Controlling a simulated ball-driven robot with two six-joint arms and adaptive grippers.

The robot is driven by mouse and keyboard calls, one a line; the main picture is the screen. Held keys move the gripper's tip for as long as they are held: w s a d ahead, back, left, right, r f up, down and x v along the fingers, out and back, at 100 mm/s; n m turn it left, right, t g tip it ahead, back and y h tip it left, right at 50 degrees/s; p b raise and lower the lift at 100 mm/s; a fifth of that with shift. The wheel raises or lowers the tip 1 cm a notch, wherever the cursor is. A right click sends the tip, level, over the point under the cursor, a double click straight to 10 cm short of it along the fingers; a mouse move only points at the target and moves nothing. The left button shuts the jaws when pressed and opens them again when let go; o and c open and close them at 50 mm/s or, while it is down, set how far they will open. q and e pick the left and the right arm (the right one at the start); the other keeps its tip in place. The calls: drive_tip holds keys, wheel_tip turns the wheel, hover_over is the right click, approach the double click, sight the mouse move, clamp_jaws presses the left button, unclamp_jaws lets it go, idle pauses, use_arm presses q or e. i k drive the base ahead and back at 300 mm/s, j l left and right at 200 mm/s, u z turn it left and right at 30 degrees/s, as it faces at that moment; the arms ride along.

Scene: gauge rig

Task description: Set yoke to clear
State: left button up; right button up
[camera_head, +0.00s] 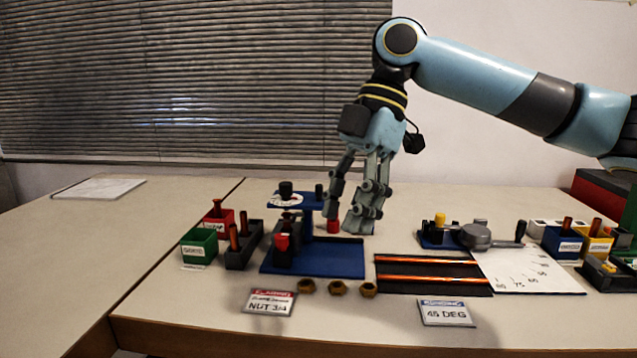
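A blue gauge stand (345,262) sits left of the table's middle, with a raised blue arm carrying a white dial (286,200) and a black knob (286,187). A red-topped part (282,242) stands on its base. I cannot tell which part is the yoke or read its setting. My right gripper (345,220) points down just right of the dial, its fingers spread with a gap between them. A small red piece (333,227) shows by its fingertips; I cannot tell whether they touch. My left gripper is out of view.
Green (199,247) and red bins stand left of the rig. Several brass nuts (337,288) and a "NUT 3/4" card (270,302) lie in front. A bending tool (475,235), a black tray with orange rods (434,281) and a "45 DEG" card (446,313) are to the right.

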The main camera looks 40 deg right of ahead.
sight(309, 202)
drive_tip(key=i+l, duration=0.4)
drive_tip(key=l, duration=0.15)
drive_tip(key=i+l, duration=0.35)
drive_tip(key=l, duration=0.2)
